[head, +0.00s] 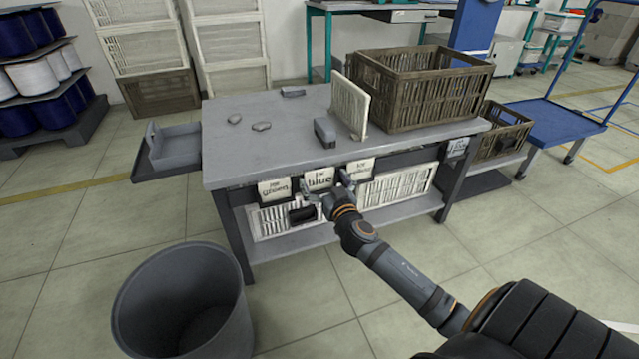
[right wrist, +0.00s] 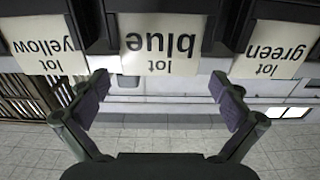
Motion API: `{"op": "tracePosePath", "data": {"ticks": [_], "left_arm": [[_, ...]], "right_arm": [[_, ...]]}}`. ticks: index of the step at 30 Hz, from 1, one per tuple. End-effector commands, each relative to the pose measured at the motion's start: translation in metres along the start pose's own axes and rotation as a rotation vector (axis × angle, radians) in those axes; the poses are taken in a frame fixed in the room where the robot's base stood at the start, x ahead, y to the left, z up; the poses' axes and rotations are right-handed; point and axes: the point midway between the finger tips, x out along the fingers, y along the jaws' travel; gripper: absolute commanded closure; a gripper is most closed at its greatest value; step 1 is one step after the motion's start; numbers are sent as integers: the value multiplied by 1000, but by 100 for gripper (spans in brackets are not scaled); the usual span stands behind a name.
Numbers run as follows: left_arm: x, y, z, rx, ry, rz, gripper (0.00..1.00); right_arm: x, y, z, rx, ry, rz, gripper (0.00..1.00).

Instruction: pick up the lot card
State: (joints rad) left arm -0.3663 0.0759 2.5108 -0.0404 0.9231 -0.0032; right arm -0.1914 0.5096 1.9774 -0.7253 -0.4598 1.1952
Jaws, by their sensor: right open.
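Several pale lot cards hang along the front of the grey workbench. The "lot blue" card (head: 319,178) is in the middle, with the "lot green" card (head: 274,189) to its left and the "lot yellow" card (head: 361,165) to its right. In the right wrist view the blue card (right wrist: 160,43) appears upside down, its free edge facing my gripper. My right gripper (head: 327,191) is open and empty in front of the blue card. Its fingers lie to either side of that card in the wrist view (right wrist: 160,85); I cannot tell the exact gap. My left gripper is out of view.
The workbench (head: 260,155) carries a brown slatted crate (head: 425,95), an upright white panel (head: 349,103) and small grey items. White slatted crates (head: 395,188) sit on the shelf below the cards. A grey bin (head: 185,305) stands on the floor at the front left.

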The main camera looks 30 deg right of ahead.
Motion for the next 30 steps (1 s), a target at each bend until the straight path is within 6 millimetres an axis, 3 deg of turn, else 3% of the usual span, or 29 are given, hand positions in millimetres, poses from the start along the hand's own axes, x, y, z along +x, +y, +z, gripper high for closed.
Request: {"op": "tracePosePath", "data": {"ticks": [3,10,19,30], "left_arm": [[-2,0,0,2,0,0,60],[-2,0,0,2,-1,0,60],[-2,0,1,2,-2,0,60],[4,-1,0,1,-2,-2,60]], "right_arm": [[13,0,1,1,0,2,0],[15,0,1,1,-2,0,0],[15,0,1,0,-2,0,37],[15,0,-9,-1,-1,0,37]]}}
